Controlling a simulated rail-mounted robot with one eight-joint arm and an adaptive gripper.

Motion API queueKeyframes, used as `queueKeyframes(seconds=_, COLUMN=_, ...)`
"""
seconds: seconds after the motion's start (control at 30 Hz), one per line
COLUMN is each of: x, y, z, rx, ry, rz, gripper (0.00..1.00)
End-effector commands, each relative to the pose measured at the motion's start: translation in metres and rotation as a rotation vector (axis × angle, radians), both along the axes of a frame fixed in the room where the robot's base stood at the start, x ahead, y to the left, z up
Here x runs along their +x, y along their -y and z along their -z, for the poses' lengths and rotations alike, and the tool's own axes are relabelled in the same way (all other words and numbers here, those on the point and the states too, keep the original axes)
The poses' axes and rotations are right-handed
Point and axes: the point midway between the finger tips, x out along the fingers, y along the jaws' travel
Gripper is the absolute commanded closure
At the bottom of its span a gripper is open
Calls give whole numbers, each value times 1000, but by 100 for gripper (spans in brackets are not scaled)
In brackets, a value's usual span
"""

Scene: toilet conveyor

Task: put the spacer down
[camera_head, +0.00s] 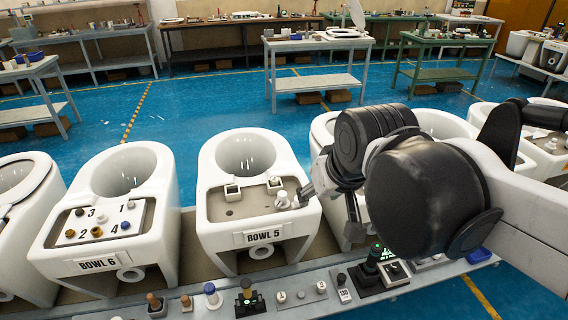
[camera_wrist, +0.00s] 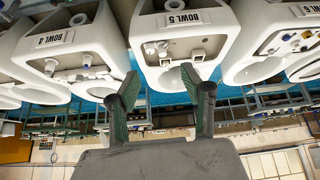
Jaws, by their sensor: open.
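My gripper (camera_wrist: 160,72) is open, with its two green-and-grey fingers apart and nothing held between them. In the head view it is partly hidden by my arm, at the right edge of the bowl labelled BOWL 5 (camera_head: 218,238). A small white round piece (camera_head: 282,200) stands beside the right block, close to the fingers. The frames do not make clear which piece is the spacer.
BOWL 6 (camera_head: 88,264) stands to the left, with a plate of numbered small parts on its deck. A grey rail (camera_head: 236,292) with knobs and controls runs along the front. My arm covers much of the bowl to the right. Workbenches stand far behind on blue floor.

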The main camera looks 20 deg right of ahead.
Motion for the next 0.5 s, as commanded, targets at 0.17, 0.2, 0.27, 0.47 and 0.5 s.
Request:
queueKeyframes(seconds=0.17, x=-29, y=0, z=17, rx=5, ry=49, rz=7, gripper=57)
queueKeyframes(seconds=0.2, x=-33, y=0, z=20, rx=5, ry=56, rz=7, gripper=57)
queueKeyframes(seconds=0.27, x=-37, y=0, z=23, rx=6, ry=64, rz=8, gripper=57)
queueKeyframes(seconds=0.47, x=-40, y=0, z=25, rx=7, ry=72, rz=10, gripper=57)
queueKeyframes(seconds=0.5, x=-40, y=0, z=25, rx=7, ry=72, rz=10, gripper=57)
